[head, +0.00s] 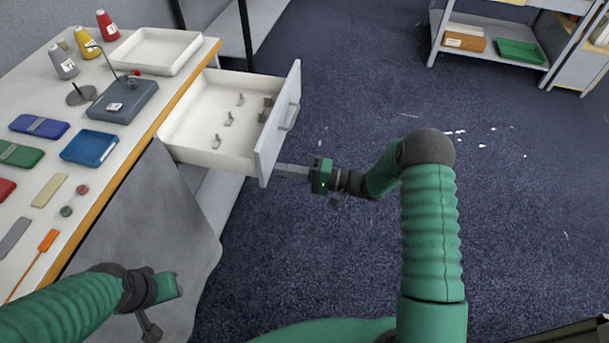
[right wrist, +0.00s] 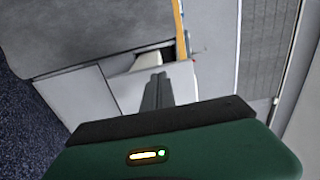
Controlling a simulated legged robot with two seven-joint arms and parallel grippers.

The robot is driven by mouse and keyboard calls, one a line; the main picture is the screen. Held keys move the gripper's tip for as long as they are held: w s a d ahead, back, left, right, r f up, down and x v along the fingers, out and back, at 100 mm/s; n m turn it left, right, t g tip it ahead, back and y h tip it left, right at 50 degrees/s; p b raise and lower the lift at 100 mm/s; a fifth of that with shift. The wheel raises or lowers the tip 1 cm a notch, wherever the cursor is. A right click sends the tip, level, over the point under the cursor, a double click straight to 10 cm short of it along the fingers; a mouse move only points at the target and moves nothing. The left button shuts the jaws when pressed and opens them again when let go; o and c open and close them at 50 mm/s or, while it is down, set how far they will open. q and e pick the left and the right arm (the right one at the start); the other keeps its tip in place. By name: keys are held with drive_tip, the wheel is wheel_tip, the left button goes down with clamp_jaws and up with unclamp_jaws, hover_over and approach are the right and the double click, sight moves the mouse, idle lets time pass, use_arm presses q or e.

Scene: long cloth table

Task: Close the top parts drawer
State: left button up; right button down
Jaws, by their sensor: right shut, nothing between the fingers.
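The top parts drawer (head: 205,150) is pulled out from under the table edge in the head view. It is white inside and holds several small grey metal parts. Its grey front panel (head: 275,130) has a bar handle (head: 289,117). My right gripper (head: 280,170) is shut and empty, with its fingertips at the lower near end of the front panel; I cannot tell whether they touch it. In the right wrist view its fingers (right wrist: 157,90) reach to a pale panel. My left gripper (head: 165,305) is low at the left, over the grey cloth; its fingers are not clear.
The long table (head: 110,170) carries thread spools (head: 62,62), a white tray (head: 157,50), a grey device (head: 123,100), a blue tray (head: 89,147) and several flat coloured items. Grey cloth (head: 150,220) hangs over its front. A shelf (head: 490,58) stands far right. The blue floor between is mostly open.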

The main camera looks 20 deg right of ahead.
sight(262, 165)
drive_tip(key=x, duration=0.3)
drive_tip(key=shift+w+f+b, duration=0.1)
drive_tip(key=shift+b, duration=0.25)
drive_tip(key=shift+w+a, duration=0.1)
drive_tip(key=shift+a, duration=0.05)
